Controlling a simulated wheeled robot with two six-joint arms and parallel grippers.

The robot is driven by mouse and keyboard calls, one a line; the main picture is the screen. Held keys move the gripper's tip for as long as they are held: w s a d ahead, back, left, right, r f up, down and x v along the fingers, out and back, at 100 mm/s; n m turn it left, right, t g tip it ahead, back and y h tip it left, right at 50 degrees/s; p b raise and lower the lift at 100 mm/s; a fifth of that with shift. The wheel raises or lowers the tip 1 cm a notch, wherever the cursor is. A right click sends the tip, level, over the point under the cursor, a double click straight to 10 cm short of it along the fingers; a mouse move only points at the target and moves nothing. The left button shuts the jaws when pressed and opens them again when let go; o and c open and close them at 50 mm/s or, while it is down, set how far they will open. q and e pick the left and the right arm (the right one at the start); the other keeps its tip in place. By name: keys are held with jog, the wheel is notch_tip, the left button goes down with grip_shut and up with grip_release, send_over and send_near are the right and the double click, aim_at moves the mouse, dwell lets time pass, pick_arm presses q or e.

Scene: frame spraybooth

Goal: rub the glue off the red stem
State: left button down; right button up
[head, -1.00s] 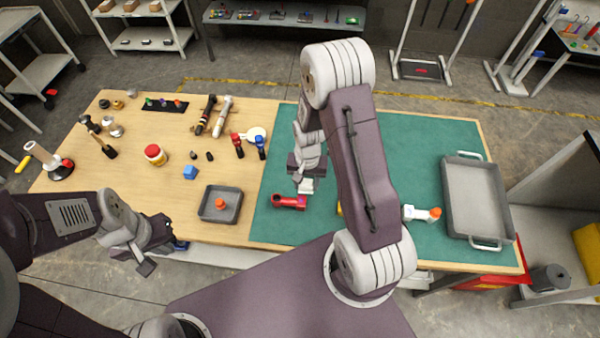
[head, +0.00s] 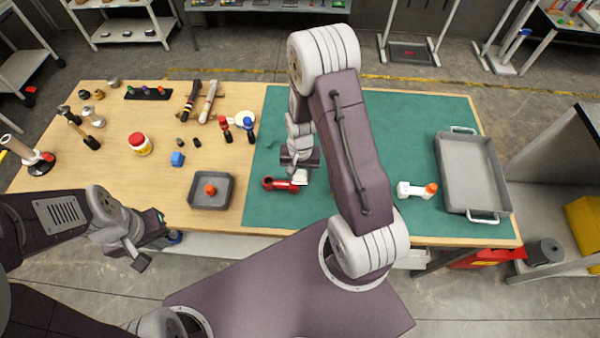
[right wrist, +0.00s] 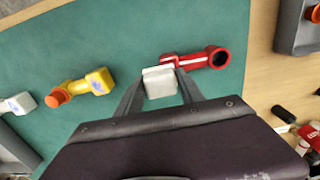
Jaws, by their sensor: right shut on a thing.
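The red stem (head: 282,184) lies on the green mat (head: 410,120) near its left front part; in the right wrist view it (right wrist: 200,60) shows an open round end on the right and a small pale mark on its side. My right gripper (head: 300,172) is shut on a white pad (right wrist: 159,82). The pad is right by the red stem's left end in the right wrist view and hides part of it; I cannot tell whether they touch. My left gripper (head: 138,250) hangs off the bench's front left, empty as far as I see, with its jaws unclear.
A yellow stem (right wrist: 85,84) with an orange cap lies on the mat, hidden by my arm in the head view. A white stem (head: 412,190) lies further right. A grey tray (head: 441,165) stands at the mat's right. A small grey bin (head: 195,197) stands left of the mat.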

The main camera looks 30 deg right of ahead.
jog(key=shift+f, duration=0.1)
dwell(0.4)
jog(key=shift+f+b, duration=0.7)
jog(key=shift+f, duration=0.3)
